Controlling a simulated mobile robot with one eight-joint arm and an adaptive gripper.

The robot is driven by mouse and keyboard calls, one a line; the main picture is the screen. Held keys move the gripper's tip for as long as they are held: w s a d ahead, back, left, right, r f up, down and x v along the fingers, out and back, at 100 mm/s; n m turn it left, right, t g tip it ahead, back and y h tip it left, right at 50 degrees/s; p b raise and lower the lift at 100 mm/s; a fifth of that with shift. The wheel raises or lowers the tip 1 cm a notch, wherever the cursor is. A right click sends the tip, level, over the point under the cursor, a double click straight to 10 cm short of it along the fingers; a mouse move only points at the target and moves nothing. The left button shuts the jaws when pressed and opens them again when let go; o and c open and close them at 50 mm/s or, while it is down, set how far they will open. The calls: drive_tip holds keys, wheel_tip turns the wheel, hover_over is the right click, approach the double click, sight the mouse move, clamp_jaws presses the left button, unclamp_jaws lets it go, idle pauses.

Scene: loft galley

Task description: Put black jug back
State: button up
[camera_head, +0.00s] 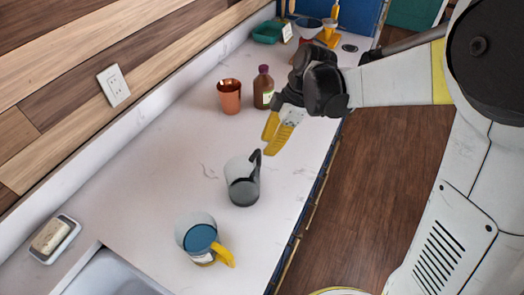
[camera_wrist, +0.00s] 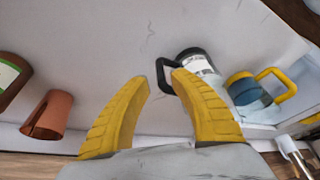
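The black jug (camera_head: 243,183) is a clear grey jug with a black handle. It stands upright on the pale counter, its handle towards the gripper side.
A similar jug with blue and a yellow handle (camera_head: 200,240) stands nearer. A copper cup (camera_head: 229,96) and brown bottle (camera_head: 263,88) stand further back. A soap dish (camera_head: 54,239) and sink (camera_head: 108,275) are at lower left. The counter left of the black jug is clear.

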drive_tip(key=s+d+r+m+t+h, duration=0.2)
drive_tip(key=s+d+r+m+t, duration=0.1)
drive_tip(key=s+d+r+m, duration=0.6)
drive_tip(key=s+d+r+m+t+h, duration=0.1)
drive_tip(key=s+d+m+t, duration=0.3)
drive_tip(key=m, duration=0.5)
drive_tip(key=shift+s+d+r+m+t+h+p, duration=0.25)
drive_tip(key=shift+s+d+t+h+p, duration=0.2)
drive_tip(key=shift+s+h, duration=0.3)
drive_tip(key=shift+a, duration=0.15)
